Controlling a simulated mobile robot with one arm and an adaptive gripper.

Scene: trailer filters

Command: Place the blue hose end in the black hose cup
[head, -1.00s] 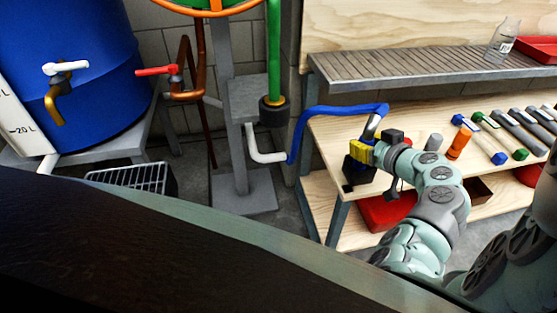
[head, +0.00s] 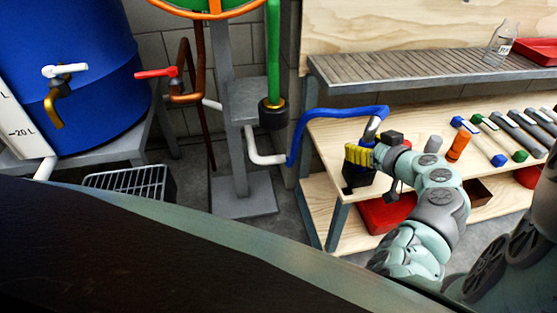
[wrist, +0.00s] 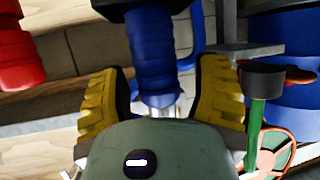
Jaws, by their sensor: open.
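The blue hose (head: 335,112) rises from a white pipe, arches over the bench's left end and bends down into a silver neck (head: 373,128). In the wrist view, the blue hose end (wrist: 150,50) stands between the two yellow fingers. Its far end meets the black hose cup (wrist: 130,4); how deep it sits is hidden. In the head view, the black cup (head: 355,178) shows below the fingers on the bench. My gripper (head: 360,155) is around the hose end, its fingers spread with gaps on both sides; it also shows in the wrist view (wrist: 160,95).
An orange-red cylinder (head: 460,142), a grey cylinder (head: 433,142) and several handled tools (head: 487,145) stand or lie right of my gripper on the bench. A metal shelf (head: 420,70) runs above. A green pipe (head: 273,50) and a grey post stand at left.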

